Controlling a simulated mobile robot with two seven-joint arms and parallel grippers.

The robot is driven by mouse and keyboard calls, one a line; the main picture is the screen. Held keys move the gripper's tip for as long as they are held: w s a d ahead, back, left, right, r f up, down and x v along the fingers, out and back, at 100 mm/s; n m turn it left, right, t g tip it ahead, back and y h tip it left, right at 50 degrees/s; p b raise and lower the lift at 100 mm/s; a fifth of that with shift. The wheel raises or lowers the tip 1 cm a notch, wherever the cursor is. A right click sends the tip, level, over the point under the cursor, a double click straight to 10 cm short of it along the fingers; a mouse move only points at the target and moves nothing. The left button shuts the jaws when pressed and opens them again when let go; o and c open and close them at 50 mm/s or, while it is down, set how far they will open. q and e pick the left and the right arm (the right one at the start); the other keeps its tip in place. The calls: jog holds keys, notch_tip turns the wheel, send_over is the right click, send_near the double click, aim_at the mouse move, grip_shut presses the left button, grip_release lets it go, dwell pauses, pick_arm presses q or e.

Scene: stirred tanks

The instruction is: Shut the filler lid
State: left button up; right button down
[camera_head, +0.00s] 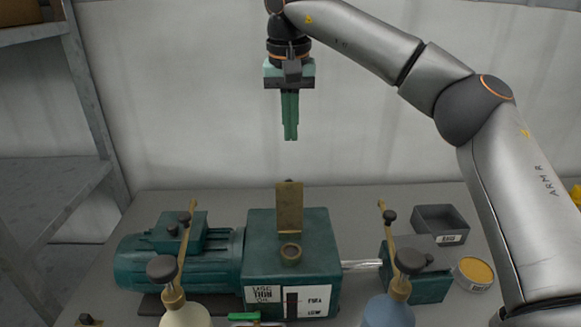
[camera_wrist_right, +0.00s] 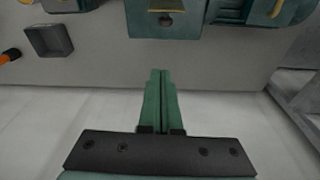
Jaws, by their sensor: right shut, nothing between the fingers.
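The filler lid (camera_head: 289,207) is a flat brass-coloured plate standing upright, open, behind the round filler neck (camera_head: 291,254). Both are on top of the green gearbox housing (camera_head: 325,250) in the head view. My right gripper (camera_head: 291,138) hangs pointing down above and apart from the lid, its green fingers shut with nothing between them. In the right wrist view its fingers (camera_wrist_right: 159,75) show closed together, and the housing (camera_wrist_right: 190,22) is at the top edge. My left gripper is not in view.
A green motor (camera_head: 170,250) is left of the housing. Two oil cans with brass spouts, one cream (camera_head: 185,315) and one blue (camera_head: 388,312), stand in front. A grey bin (camera_head: 440,222) and a yellow-topped tin (camera_head: 474,272) are at right. A shelf rack (camera_head: 85,100) stands at left.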

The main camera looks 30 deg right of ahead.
aim_at(289, 204)
notch_tip(289, 204, down, 8)
jog(key=s+a, duration=0.1)
jog(key=s, duration=0.1)
jog(key=shift+s+r, duration=0.15)
jog(key=shift+s, duration=0.05)
jog(key=shift+a, duration=0.1)
dwell(0.5)
